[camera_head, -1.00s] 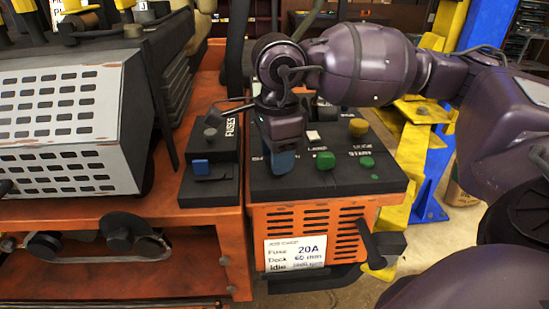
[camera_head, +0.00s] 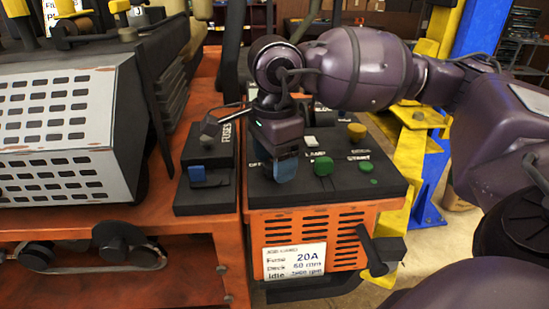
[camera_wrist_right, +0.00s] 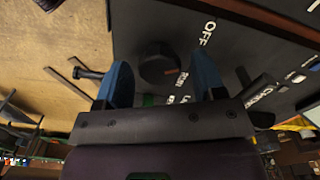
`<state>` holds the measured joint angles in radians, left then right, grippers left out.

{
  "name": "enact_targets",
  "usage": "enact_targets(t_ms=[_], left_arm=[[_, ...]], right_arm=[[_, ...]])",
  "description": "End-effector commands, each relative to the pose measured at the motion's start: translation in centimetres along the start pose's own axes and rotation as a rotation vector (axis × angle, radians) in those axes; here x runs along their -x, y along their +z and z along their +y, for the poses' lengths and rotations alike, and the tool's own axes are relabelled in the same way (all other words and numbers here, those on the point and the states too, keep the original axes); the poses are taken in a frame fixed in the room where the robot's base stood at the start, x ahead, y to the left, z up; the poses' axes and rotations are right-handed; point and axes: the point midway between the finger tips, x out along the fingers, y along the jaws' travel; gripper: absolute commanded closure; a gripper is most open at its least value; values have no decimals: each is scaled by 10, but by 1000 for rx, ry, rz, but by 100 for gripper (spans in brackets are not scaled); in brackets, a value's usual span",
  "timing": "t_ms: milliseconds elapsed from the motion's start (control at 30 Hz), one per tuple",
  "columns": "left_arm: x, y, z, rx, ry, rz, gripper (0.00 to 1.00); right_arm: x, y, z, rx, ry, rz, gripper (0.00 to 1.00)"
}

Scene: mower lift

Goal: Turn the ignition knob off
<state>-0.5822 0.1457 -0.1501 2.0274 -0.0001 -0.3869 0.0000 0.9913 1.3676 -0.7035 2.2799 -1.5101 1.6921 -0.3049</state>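The ignition knob (camera_wrist_right: 159,63) is dark and round, on the dark control panel (camera_wrist_right: 150,20). White lettering reads OFF (camera_wrist_right: 207,33) on one side of it and what looks like RUN on another. My right gripper (camera_wrist_right: 161,84) is open, its two blue fingertips either side of the knob, with gaps still visible. In the head view my right gripper (camera_head: 285,168) points down over the left part of the panel and hides the knob. My left gripper is not in view.
The fuse box (camera_head: 208,170) with a blue switch is on the left. A black handle (camera_head: 375,250) sticks out at the front.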

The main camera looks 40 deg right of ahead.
Motion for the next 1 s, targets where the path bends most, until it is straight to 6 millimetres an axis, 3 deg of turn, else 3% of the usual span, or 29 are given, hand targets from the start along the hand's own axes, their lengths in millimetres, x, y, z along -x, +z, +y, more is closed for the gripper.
enact_targets(t_ms=[367, 1000], left_arm=[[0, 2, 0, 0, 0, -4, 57], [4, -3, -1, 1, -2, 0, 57]], right_arm=[[3, 0, 0, -1, 2, 1, 33], [99, 0, 0, 0, -1, -1, 33]])
